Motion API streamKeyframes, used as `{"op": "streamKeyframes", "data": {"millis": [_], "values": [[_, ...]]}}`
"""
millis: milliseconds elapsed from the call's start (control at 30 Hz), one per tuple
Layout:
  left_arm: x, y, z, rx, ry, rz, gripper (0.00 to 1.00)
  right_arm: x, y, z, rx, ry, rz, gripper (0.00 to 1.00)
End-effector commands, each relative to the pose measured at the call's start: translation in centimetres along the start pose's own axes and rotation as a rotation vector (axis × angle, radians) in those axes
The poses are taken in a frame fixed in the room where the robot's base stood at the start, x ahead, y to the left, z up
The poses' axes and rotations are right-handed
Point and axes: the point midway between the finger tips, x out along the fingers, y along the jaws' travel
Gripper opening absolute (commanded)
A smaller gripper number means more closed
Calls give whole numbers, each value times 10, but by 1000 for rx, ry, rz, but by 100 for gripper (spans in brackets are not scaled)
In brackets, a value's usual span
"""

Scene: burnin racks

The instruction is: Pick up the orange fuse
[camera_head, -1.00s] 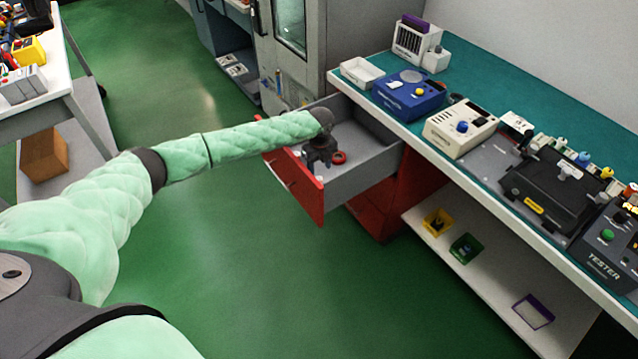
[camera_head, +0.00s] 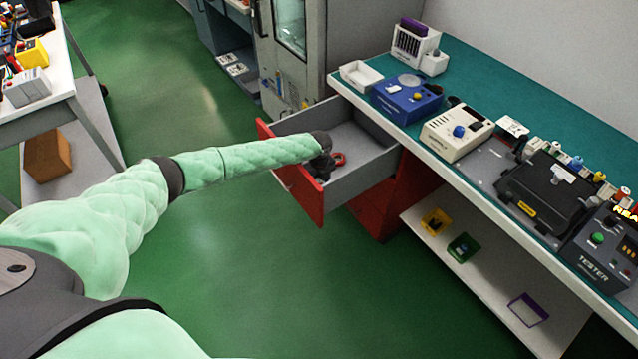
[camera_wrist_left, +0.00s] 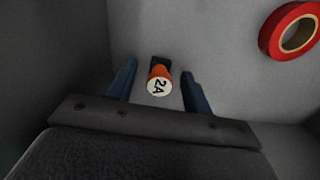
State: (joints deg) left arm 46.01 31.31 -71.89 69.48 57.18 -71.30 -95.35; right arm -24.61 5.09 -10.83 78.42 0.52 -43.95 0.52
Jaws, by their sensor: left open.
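The orange fuse (camera_wrist_left: 160,73) shows in the left wrist view, with a white end marked "2A". It stands in the grey drawer (camera_head: 362,140), with its white end towards the camera. My left gripper (camera_wrist_left: 158,82) is open, with one blue finger on each side of the fuse and a gap visible on both sides. In the head view the left gripper (camera_head: 318,166) is down inside the open drawer, and the fuse is hidden there by my arm and hand. My right gripper is not in view.
A red tape roll (camera_wrist_left: 290,30) lies in the drawer to the right of the fuse; it also shows in the head view (camera_head: 339,158). The drawer's red front (camera_head: 290,178) and grey walls surround the gripper. The green-topped bench (camera_head: 480,90) stands to the right.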

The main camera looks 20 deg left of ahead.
Motion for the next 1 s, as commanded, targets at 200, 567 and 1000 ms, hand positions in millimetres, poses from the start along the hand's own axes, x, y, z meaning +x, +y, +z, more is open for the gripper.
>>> {"op": "streamKeyframes", "data": {"millis": [200,567,1000], "values": [[1,0,0,0,0,0,50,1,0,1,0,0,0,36],[1,0,0,0,0,1,3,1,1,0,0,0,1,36],[-24,1,1,0,-2,0,3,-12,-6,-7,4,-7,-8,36]]}}
